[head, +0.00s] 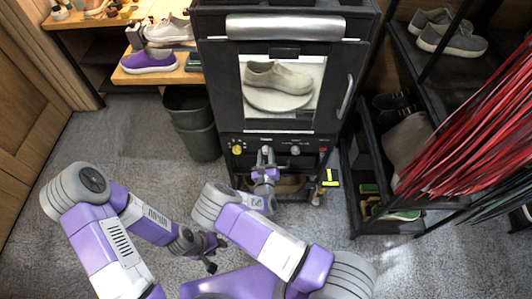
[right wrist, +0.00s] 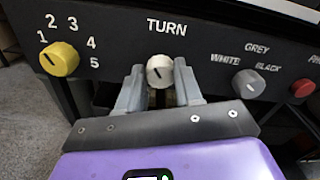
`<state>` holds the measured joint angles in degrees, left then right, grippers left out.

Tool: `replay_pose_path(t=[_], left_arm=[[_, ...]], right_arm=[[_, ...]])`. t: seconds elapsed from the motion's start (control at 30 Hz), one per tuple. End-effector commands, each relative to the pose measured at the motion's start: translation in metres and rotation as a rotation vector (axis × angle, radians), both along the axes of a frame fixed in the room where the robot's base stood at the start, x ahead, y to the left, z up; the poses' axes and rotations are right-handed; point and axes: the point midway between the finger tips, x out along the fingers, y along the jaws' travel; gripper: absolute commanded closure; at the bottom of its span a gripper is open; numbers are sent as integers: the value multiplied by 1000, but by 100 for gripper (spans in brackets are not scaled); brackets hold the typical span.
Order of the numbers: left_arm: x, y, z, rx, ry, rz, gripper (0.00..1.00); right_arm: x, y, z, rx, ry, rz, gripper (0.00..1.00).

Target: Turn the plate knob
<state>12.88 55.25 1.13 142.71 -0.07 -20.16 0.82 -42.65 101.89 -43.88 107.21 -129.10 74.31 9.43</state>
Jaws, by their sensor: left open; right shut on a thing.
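The plate knob is a white dial (right wrist: 159,71) with a dark pointer line, under the word TURN on the black panel. My right gripper (right wrist: 158,90) is shut on it, with one finger on each side. In the head view my right gripper (head: 266,158) reaches the panel (head: 308,150) and hides the knob. The round plate (head: 278,100) is behind the cabinet's window with a beige sneaker (head: 277,77) on it. My left gripper (head: 212,252) is open and empty, low over the floor and away from the cabinet.
A yellow numbered knob (right wrist: 59,59) is left of the plate knob. A grey colour knob (right wrist: 248,84) and a red button (right wrist: 303,87) are to the right. A dark bin (head: 194,125) stands left of the cabinet, a shoe rack (head: 395,215) right. Carpet is clear at left.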

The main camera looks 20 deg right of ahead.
Motion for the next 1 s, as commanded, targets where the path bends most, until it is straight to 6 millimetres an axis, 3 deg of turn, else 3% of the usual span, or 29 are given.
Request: replay_pose_path(t=[0.33,0.87,0.9,1.0], left_arm=[[0,0,8,0,0,0,57],[0,0,9,0,0,0,57],[0,0,9,0,0,0,57],[0,0,9,0,0,0,57]], right_arm=[[0,0,-1,-140,42,0,96],[-1,0,-1,-164,49,-1,96],[-1,0,-1,-164,49,-1,62],[0,0,-1,-163,49,-1,47]])
